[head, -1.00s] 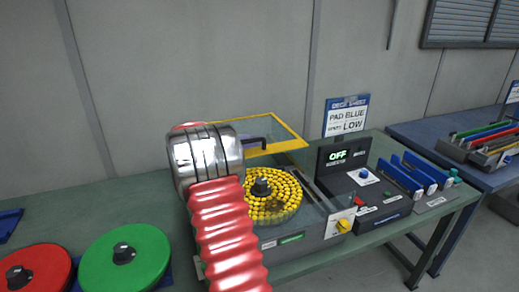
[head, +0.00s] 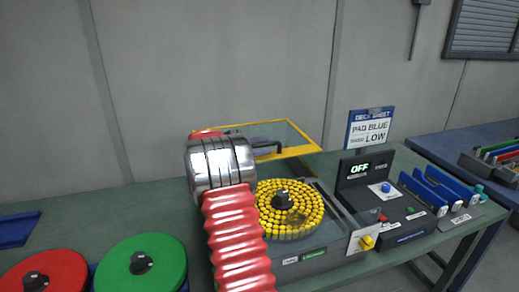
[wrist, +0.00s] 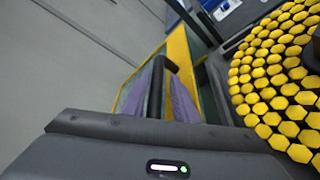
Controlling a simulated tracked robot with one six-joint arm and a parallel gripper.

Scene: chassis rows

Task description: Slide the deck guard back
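The deck guard (head: 305,149) is a clear panel with a yellow frame. In the head view it lies behind the yellow-studded disc (head: 262,213), most of which is uncovered. A black bar handle (head: 270,149) stands on the guard. In the wrist view the handle (wrist: 172,66) lies between the purple fingers of my gripper (wrist: 160,92), one on each side, and they look closed on it. The guard's yellow edge (wrist: 179,48) shows just beyond. My metal wrist and red ribbed arm hide the guard's left part and the fingers in the head view.
A panel with an OFF display (head: 360,169) and buttons stands right of the disc, with blue plates (head: 430,189) in a rack farther right. A sign (head: 369,130) stands behind. Green (head: 160,275) and red discs (head: 60,270) lie at left.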

